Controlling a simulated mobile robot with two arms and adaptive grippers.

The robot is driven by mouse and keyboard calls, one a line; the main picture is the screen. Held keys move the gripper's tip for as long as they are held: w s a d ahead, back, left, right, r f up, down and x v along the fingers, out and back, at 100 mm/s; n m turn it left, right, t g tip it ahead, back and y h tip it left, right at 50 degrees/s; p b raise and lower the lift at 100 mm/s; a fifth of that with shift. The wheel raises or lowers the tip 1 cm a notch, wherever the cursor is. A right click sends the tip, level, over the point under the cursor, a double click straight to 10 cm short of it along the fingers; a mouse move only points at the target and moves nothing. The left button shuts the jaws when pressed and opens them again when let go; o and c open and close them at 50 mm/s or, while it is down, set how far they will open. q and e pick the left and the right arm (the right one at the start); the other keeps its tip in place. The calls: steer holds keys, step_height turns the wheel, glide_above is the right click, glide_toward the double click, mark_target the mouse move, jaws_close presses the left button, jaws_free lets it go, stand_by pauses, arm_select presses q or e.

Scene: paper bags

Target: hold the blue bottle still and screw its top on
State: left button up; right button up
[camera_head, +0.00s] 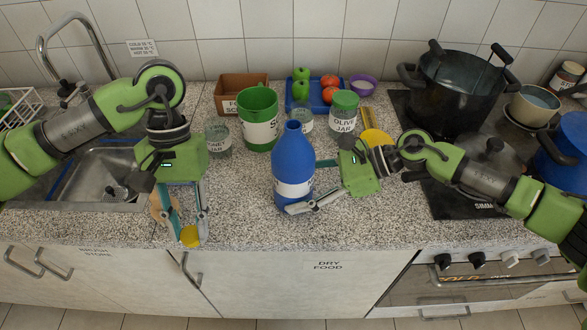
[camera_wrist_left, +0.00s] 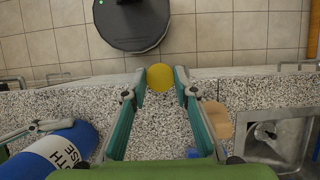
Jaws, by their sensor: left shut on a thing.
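The blue bottle (camera_head: 291,155) stands upright near the counter's front edge, its neck bare and a white label on its lower part. My right gripper (camera_head: 300,187) is around its body from the right, one finger across the front and the other passing behind. In the left wrist view the blue bottle (camera_wrist_left: 62,150) shows at lower left. My left gripper (camera_head: 190,232) is shut on a yellow cap (camera_head: 190,238), held left of the bottle and lower in the picture, by the counter's front edge. The cap (camera_wrist_left: 160,77) sits between the fingertips in the left wrist view.
Behind the bottle stand a green jug (camera_head: 259,112), glass jars including the olive jar (camera_head: 344,112), a brown box (camera_head: 231,93) and a blue tray (camera_head: 318,107). A sink (camera_head: 106,172) is at left, a hob with pots (camera_head: 455,95) at right. Counter between cap and bottle is clear.

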steer(key=c, duration=0.9)
arm_select(q)
steer(key=w+d+r+n+t+h, duration=0.1)
steer(key=w+d+r+n+h, duration=0.2)
steer(key=w+d+r+n, duration=0.6)
step_height(320, 180, up, 15)
steer(key=n+t+h, duration=0.2)
steer(key=n+t, duration=0.1)
steer(key=n, duration=0.5)
glide_above(299, 133)
steer(key=w+a, duration=0.1)
steer(key=a, duration=0.1)
steer(key=shift+d+r, duration=0.2)
steer(key=shift+f, duration=2.85)
steer(key=shift+f, duration=1.45)
